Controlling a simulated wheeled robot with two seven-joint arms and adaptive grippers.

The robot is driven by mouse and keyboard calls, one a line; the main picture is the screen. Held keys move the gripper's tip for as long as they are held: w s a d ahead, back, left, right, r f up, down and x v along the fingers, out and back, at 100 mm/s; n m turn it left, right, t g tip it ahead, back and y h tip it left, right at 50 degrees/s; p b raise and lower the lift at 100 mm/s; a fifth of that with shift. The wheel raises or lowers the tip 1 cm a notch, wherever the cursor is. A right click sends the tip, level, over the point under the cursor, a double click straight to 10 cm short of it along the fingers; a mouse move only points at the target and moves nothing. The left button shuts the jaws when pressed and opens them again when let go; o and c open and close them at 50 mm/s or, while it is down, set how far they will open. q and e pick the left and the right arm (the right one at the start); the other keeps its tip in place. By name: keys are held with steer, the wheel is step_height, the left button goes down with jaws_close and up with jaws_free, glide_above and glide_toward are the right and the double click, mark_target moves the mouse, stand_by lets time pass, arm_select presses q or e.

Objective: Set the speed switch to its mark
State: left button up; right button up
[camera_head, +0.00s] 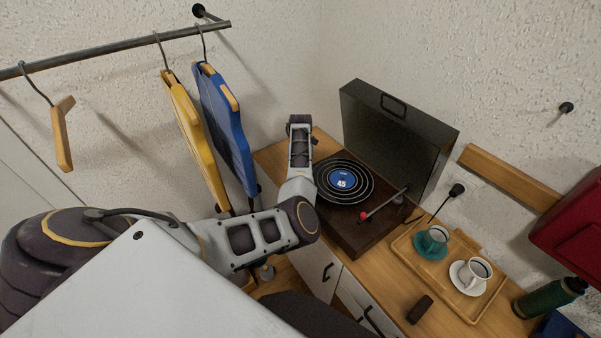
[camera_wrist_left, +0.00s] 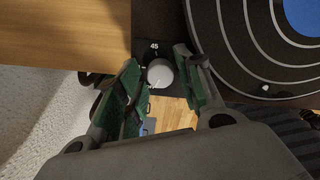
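The speed switch is a round grey-white knob (camera_wrist_left: 160,73) on a dark strip of the record player, in the left wrist view. A "45" mark (camera_wrist_left: 154,47) is printed above it, and smaller marks by its left and lower edges are too small to read. Where the knob points is unclear. My left gripper (camera_wrist_left: 157,64) is open, with one green-padded finger on each side of the knob; contact cannot be told. In the head view my left arm reaches over the left side of the record player (camera_head: 350,235) and hides the switch. My right gripper is not in view.
A black record (camera_head: 326,195) with a blue "45" label lies on the platter, beside the tonearm (camera_head: 385,205). The raised lid (camera_head: 392,135) stands behind. A wooden tray (camera_head: 425,265) with two cups is to the right. Blue (camera_head: 225,120) and yellow (camera_head: 190,125) garments hang left.

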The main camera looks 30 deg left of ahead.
arm_select(q)
step_height(320, 180, up, 12)
steer(key=shift+f, duration=0.15)
stand_by(0.5)
stand_by(0.6)
